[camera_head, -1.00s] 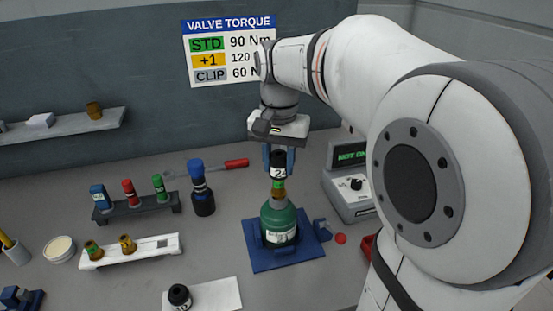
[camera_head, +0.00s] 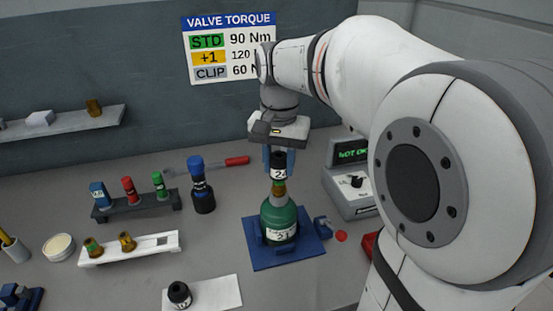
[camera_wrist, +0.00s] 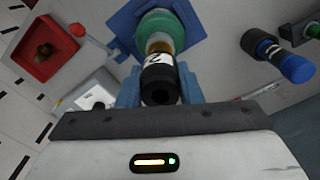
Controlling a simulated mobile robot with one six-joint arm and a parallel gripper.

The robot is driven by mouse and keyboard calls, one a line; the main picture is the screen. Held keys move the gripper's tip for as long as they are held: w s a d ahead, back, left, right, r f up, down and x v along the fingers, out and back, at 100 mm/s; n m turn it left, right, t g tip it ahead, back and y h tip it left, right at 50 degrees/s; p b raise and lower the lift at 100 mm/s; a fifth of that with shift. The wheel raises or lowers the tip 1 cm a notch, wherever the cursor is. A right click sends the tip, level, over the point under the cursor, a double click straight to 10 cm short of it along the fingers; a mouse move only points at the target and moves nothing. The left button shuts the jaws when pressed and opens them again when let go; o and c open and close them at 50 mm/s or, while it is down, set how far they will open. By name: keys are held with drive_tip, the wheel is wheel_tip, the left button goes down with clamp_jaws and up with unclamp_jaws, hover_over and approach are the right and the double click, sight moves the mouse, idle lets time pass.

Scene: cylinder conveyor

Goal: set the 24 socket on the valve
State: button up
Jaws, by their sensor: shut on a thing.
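My gripper (camera_head: 279,158) points down and is shut on the black 24 socket (camera_head: 279,166), which has a white label reading 24. In the wrist view the socket (camera_wrist: 159,82) sits between the two blue fingers. The brass valve (camera_head: 278,188) tops a green cylinder (camera_head: 280,220), which stands upright in a blue holder (camera_head: 262,258). The socket is directly above the valve, in line with it. Its lower end appears at the valve's top; I cannot tell how far it covers it. The valve (camera_wrist: 160,45) is partly hidden by the socket in the wrist view.
A tester (camera_head: 350,185) with a "NOT OK" type display stands right. Left are a rack (camera_head: 135,207) with coloured sockets, a white tray (camera_head: 155,249) with brass valves, and a blue-capped tool (camera_head: 201,185). Another black socket (camera_head: 179,294) stands on a white sheet. A red bin (camera_wrist: 47,48) is nearby.

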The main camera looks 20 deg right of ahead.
sight(279, 175)
drive_tip(key=shift+f+b, duration=1.2)
drive_tip(key=shift+f, duration=0.65)
drive_tip(key=o, duration=1.1)
drive_tip(key=shift+r+p, duration=2.6)
drive_tip(key=shift+r, duration=0.4)
drive_tip(key=s+f+n+t, duration=0.1)
drive_tip(key=s+f+n, duration=0.1)
drive_tip(key=s, duration=0.2)
drive_tip(key=s+f+n+t, duration=0.1)
drive_tip(key=s+f+n, duration=0.1)
drive_tip(key=s, duration=0.3)
drive_tip(key=s+f+n+t, duration=0.1)
drive_tip(key=s+f+n, duration=0.1)
drive_tip(key=s, duration=0.3)
drive_tip(key=shift+d+f, duration=0.1)
drive_tip(key=shift+f, duration=0.75)
